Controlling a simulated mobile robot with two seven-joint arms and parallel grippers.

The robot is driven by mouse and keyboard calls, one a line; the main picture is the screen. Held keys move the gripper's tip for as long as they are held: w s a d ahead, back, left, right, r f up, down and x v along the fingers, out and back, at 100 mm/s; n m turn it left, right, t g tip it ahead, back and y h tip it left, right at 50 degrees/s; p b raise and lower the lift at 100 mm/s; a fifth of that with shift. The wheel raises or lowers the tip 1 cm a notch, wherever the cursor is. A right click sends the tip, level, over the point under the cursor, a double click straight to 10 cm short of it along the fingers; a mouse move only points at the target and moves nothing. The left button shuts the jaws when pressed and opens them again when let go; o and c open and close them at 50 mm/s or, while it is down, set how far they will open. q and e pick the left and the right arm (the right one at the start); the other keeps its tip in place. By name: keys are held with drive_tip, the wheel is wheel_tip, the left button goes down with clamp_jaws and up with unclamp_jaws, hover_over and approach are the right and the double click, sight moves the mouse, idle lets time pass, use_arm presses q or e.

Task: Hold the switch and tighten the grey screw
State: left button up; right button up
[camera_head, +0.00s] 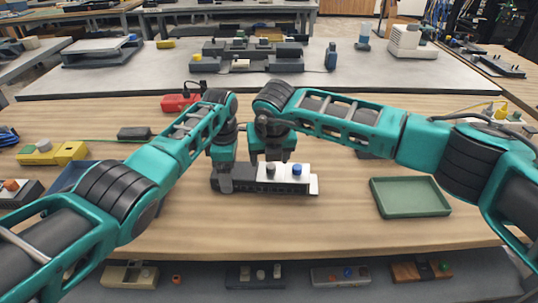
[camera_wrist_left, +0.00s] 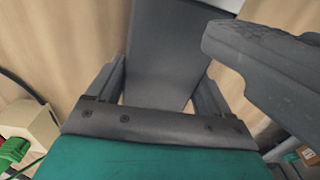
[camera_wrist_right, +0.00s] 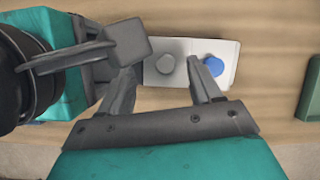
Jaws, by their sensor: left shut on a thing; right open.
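The switch is a long dark box with a white top plate (camera_head: 310,182), lying in the middle of the wooden table. The grey screw (camera_head: 270,169) stands on the plate, left of a blue screw (camera_head: 297,170). Both also show in the right wrist view, the grey screw (camera_wrist_right: 165,63) beside the blue one (camera_wrist_right: 213,66). My left gripper (camera_head: 224,178) is shut on the switch's dark left end; the grip itself is mostly hidden. My right gripper (camera_head: 270,158) is open above the plate. In the right wrist view its fingers (camera_wrist_right: 165,82) lie either side of the grey screw, apparently not touching it.
A green tray (camera_head: 410,208) stands to the right. A blue tray (camera_head: 70,177) and yellow block (camera_head: 55,153) are at the left. A dark box (camera_head: 134,133) and red object (camera_head: 178,103) lie behind my left arm. Several devices line the front shelf (camera_head: 200,282).

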use_arm(q)
drive_tip(key=shift+r, duration=0.1)
use_arm(e)
drive_tip(key=shift+r, duration=1.5)
drive_tip(key=shift+r, duration=0.15)
drive_tip(key=v, duration=1.1)
drive_tip(key=shift+s+r, duration=0.25)
drive_tip(key=shift+r, duration=0.05)
use_arm(q)
drive_tip(key=o, duration=1.1)
drive_tip(key=shift+o, duration=0.2)
